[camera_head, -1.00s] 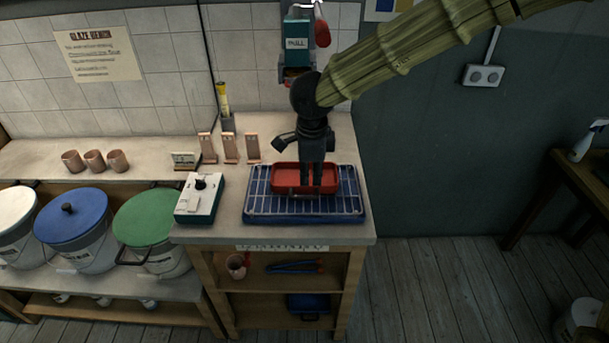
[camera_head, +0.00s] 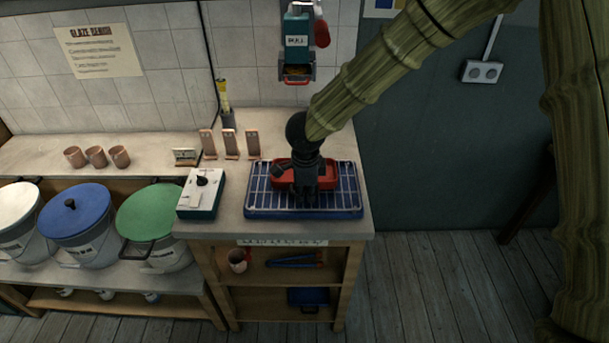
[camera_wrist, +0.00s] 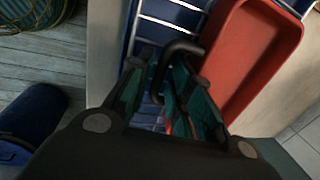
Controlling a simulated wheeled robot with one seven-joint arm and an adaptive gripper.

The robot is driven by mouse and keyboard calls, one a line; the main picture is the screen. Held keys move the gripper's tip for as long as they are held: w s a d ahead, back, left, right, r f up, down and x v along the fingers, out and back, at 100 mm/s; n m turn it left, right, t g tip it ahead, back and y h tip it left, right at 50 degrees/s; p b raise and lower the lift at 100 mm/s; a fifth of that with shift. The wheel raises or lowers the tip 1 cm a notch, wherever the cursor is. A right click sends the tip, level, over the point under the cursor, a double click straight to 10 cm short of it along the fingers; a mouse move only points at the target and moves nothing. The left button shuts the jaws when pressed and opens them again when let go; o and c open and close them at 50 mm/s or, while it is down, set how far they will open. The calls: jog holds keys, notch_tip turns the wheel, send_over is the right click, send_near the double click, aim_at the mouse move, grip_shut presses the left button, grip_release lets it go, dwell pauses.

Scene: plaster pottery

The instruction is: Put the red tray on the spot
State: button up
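The red tray (camera_head: 318,174) is a shallow rectangular tray lying on the wire grid of the blue rack (camera_head: 352,205) on the bench. In the wrist view, the red tray (camera_wrist: 262,45) fills the upper right. A dark curved handle (camera_wrist: 183,48) shows beside it, reaching between my fingers. My gripper (camera_head: 303,194) points down at the tray's front side and hides part of it. In the wrist view, my gripper (camera_wrist: 168,95) has its teal-padded fingers apart around the handle, and firm contact is not visible. I cannot tell which place is the spot.
A wall-mounted teal mill (camera_head: 297,30) hangs behind the rack. A white and teal control box (camera_head: 201,193) stands left of the rack. Several upright clay tiles (camera_head: 230,144) stand behind it. Lidded buckets (camera_head: 75,215) are at left. Open shelves lie below the bench.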

jog(key=shift+f, duration=0.1)
grip_shut()
dwell(0.3)
